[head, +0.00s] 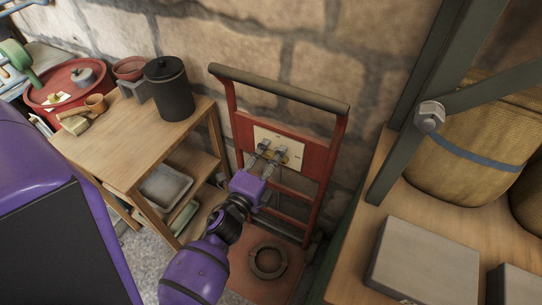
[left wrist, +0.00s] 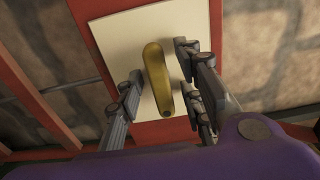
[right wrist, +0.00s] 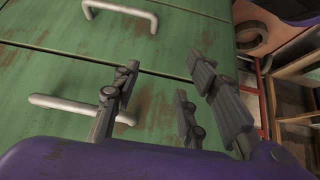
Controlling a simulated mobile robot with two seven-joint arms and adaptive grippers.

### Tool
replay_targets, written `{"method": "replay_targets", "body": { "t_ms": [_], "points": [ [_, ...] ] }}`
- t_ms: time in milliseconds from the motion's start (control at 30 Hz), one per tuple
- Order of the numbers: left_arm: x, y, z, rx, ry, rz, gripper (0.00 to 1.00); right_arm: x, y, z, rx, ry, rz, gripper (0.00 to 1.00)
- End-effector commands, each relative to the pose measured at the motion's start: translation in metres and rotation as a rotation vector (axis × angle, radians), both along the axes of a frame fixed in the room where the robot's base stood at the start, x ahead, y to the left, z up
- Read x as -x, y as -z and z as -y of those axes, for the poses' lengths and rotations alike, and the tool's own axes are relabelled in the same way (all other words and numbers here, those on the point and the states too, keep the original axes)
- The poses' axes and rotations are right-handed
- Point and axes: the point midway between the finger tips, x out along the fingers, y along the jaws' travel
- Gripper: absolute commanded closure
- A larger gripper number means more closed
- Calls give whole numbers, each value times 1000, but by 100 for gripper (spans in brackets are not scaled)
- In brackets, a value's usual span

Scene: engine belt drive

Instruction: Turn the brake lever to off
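The brake lever (left wrist: 157,78) is a worn yellow handle on a cream plate (left wrist: 112,38) in the left wrist view. It runs nearly up and down there, its lower end leaning slightly right. In the head view the plate (head: 294,151) sits on a red upright frame (head: 240,128), and the lever is mostly hidden by the fingers. My left gripper (left wrist: 159,64) is open, with its fingers on either side of the lever and a gap visible on both sides. My right gripper (right wrist: 161,68) is open and empty, in front of green drawers.
A wooden table (head: 130,140) with a dark lidded pot (head: 169,92) stands left of the frame. A wooden bench (head: 365,240) with a grey block (head: 424,264) stands right. Green drawers (right wrist: 60,65) with white handles face the right wrist. A stone wall (head: 300,60) is behind.

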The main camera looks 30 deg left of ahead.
Motion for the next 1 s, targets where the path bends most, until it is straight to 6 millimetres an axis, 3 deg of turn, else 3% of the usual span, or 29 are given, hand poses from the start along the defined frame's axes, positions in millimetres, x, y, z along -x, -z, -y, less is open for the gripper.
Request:
{"method": "replay_targets", "body": {
  "t_ms": [33, 267, 667, 1000],
  "points": [
    [0, 0, 0, 0, 0, 0, 70, 1, 0, 0, 1, 1, -2, 60],
    [0, 0, 0, 0, 0, 0, 100, 6, 1, 2, 2, 3, -10, 60],
    [0, -1, 0, 48, 0, 5, 100, 6, -1, 2, 3, 3, -9, 60],
    [0, -1, 0, 279, 0, 18, 100, -7, -12, 1, 1, 1, 16, 60]
  ]
}}
